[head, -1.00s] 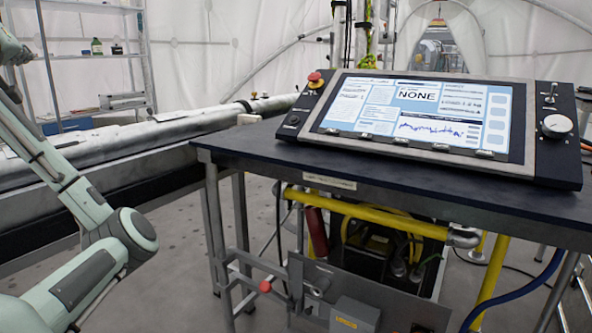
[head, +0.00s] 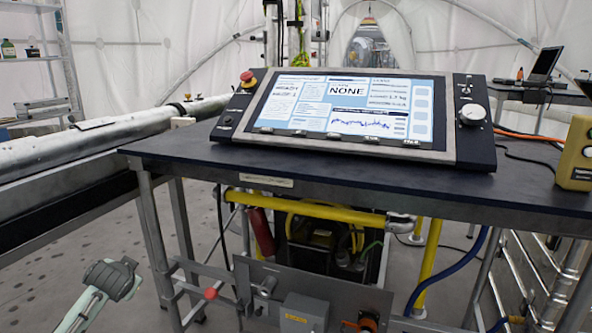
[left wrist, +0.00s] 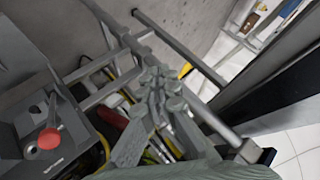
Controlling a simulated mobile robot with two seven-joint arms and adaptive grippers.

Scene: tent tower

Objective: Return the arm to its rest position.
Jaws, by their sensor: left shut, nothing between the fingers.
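My left gripper (left wrist: 160,82) shows in the left wrist view, its grey fingers together with nothing between them. It is in front of the metal table frame and the gear under it. In the head view part of my left arm (head: 88,300), pale green with a dark grey end, comes in at the lower left. It is beside the left table leg, below the tabletop. I cannot make out the gripper's fingers there. My right gripper is not in view.
A dark table (head: 330,180) carries a control console (head: 345,112) with a lit screen and a red knob. A yellow box (head: 574,153) stands at its right end. A yellow pipe (head: 310,208) and metal bars are below. A long metal rail (head: 60,150) runs at left. Floor (head: 50,250) at lower left is open.

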